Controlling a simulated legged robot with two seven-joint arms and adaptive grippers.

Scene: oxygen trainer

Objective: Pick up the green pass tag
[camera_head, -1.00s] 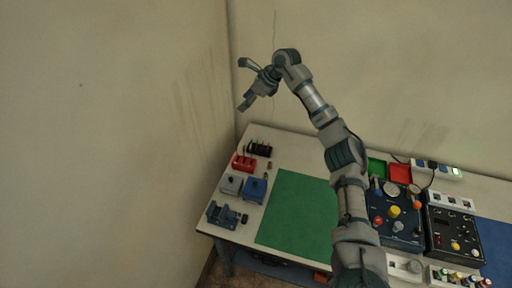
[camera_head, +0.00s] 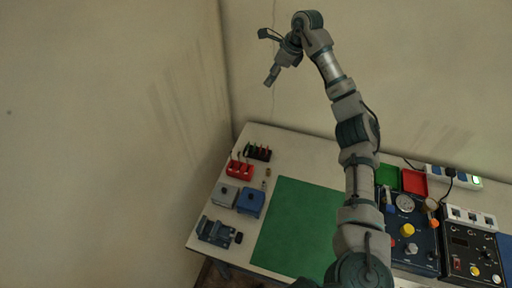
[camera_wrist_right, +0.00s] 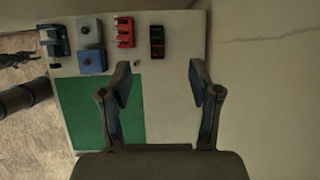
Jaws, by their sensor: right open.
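I cannot make out a green pass tag for certain in either view. A small black rack (camera_head: 258,152) with tiny green and red pieces stands at the bench's back left. It also shows in the right wrist view (camera_wrist_right: 157,42), with a green patch on it. My right gripper (camera_head: 268,57) is open and empty, raised high above the bench near the back wall. In the right wrist view its two fingers (camera_wrist_right: 160,78) are spread, with bare bench and the black rack beyond them. My left gripper is not in view.
A red block (camera_head: 240,169), grey box (camera_head: 225,194), blue box (camera_head: 250,201) and blue vise-like fixture (camera_head: 216,232) stand at left. A green mat (camera_head: 300,225) lies mid-bench. Green (camera_head: 388,176) and red (camera_head: 414,181) trays, a blue panel (camera_head: 410,240) and black panel (camera_head: 470,250) are at right.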

